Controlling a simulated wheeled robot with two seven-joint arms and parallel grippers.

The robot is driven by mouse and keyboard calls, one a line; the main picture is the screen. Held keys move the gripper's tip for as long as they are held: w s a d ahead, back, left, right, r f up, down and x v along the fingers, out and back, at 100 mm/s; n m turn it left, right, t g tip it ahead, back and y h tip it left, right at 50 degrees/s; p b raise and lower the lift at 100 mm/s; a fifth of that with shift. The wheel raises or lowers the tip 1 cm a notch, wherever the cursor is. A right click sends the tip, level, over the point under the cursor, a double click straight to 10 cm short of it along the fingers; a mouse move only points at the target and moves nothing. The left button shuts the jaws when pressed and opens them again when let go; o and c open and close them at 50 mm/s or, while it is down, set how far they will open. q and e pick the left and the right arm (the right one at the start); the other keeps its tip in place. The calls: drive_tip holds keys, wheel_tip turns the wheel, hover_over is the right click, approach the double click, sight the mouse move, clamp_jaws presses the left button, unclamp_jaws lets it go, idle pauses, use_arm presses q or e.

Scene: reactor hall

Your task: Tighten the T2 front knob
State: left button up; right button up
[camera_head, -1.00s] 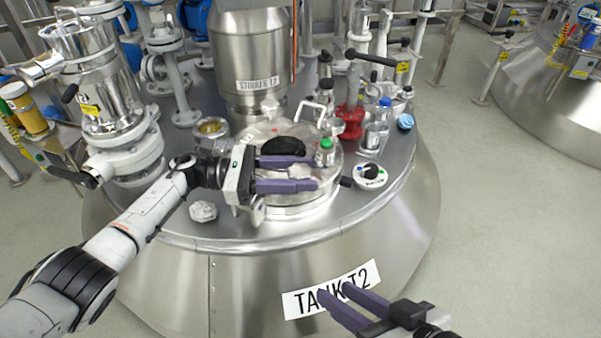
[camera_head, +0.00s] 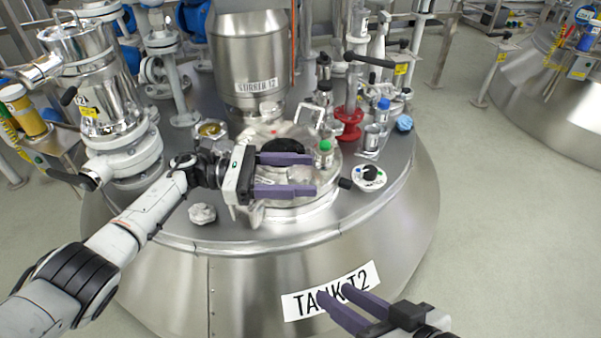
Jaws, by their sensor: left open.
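The steel tank T2 (camera_head: 236,280) carries a round hatch lid (camera_head: 327,190) on its top. A black rounded knob (camera_head: 284,144) shows on the lid, just behind my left gripper's upper finger, which partly hides it. A smaller black knob (camera_head: 345,183) sticks out at the lid's right edge. I cannot tell which one is the front knob. My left gripper (camera_head: 314,174) is open and empty over the lid, its purple fingers pointing right. Whether it touches the lid is unclear. My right gripper (camera_head: 336,293) is apart from the lid, its two fingers spread before the tank label, nothing between them.
A green-capped bottle (camera_head: 325,156) stands close to the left gripper's fingertips. A white dial (camera_head: 369,178) with a black handle lies right of the lid. A red valve (camera_head: 349,124) and glassware stand behind. A crumpled white piece (camera_head: 202,214) lies at the left front.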

sight(315, 162)
use_arm(q)
drive_tip(key=shift+r, duration=0.3)
wheel_tip(315, 162, up, 3)
drive_tip(key=shift+f+p, duration=0.1)
drive_tip(key=shift+p, duration=0.85)
wheel_tip(315, 162, up, 6)
drive_tip(key=shift+f+p, duration=0.15)
drive_tip(key=shift+p, duration=0.85)
drive_tip(key=shift+r, duration=0.5)
use_arm(e)
drive_tip(key=shift+g+h, duration=0.7)
drive_tip(key=shift+h, duration=0.2)
drive_tip(key=shift+s+d+f, duration=0.15)
drive_tip(key=shift+d+f, duration=0.4)
drive_tip(key=shift+f, duration=0.35)
drive_tip(key=shift+s+d+f, duration=0.1)
drive_tip(key=shift+d+f, duration=0.45)
drive_tip(key=shift+f, duration=0.3)
